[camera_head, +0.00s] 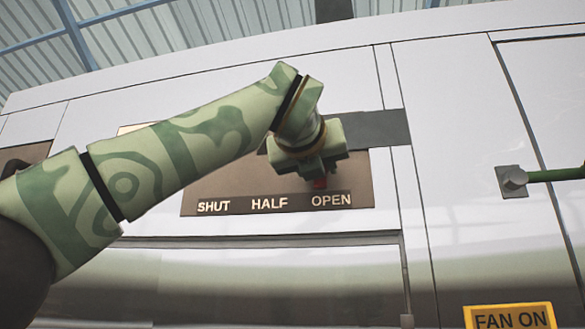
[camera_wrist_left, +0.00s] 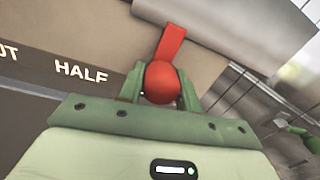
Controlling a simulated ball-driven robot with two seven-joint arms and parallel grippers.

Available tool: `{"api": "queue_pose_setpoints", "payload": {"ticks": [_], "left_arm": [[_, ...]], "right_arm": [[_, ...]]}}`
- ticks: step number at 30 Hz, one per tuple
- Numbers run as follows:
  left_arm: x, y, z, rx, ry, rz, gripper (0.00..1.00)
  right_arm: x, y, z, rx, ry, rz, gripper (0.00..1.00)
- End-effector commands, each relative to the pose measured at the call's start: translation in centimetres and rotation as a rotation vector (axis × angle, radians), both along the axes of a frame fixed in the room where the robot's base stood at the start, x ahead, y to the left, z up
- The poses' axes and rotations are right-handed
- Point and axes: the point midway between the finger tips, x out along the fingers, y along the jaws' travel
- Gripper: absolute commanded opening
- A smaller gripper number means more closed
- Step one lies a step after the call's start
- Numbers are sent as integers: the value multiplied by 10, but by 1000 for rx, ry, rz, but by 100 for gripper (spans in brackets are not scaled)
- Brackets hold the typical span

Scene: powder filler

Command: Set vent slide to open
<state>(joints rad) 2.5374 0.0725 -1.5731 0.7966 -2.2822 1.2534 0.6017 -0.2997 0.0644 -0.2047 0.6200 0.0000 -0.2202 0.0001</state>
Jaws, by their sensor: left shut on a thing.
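The vent slide's panel (camera_head: 230,193) carries the words SHUT, HALF and OPEN along its lower edge. In the head view my left gripper (camera_head: 318,176) is at the panel just above the word OPEN. A red stem (camera_wrist_left: 173,43) runs up from the knob. The word OPEN is hidden in the wrist view.
A grey plate (camera_head: 375,128) sticks out at the panel's upper right. A green bar (camera_head: 555,175) on a metal mount is further right. A yellow FAN ON sign (camera_head: 510,317) is at the lower right. My left arm covers much of the panel's left part.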

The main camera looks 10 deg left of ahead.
Motion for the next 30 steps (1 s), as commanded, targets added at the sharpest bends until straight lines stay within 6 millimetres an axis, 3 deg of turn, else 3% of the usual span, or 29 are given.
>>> {"api": "queue_pose_setpoints", "payload": {"ticks": [6, 16, 17, 18, 30], "left_arm": [[-1, -14, 1, 0, -2, -3, 0], [-2, -15, 1, 2, -4, -3, 0], [-2, -15, 1, 2, -4, -3, 42], [-2, -15, 1, 2, -4, -3, 53], [-9, -13, -1, 0, -3, -1, 55]], "right_arm": [[0, -10, 2, -13, -1, 3, 0], [1, -15, 2, -20, -1, 0, 0], [1, -15, 2, -20, -1, 0, 0], [1, -15, 2, -20, -1, 0, 0], [0, -14, -4, -18, 0, 0, 0]]}}
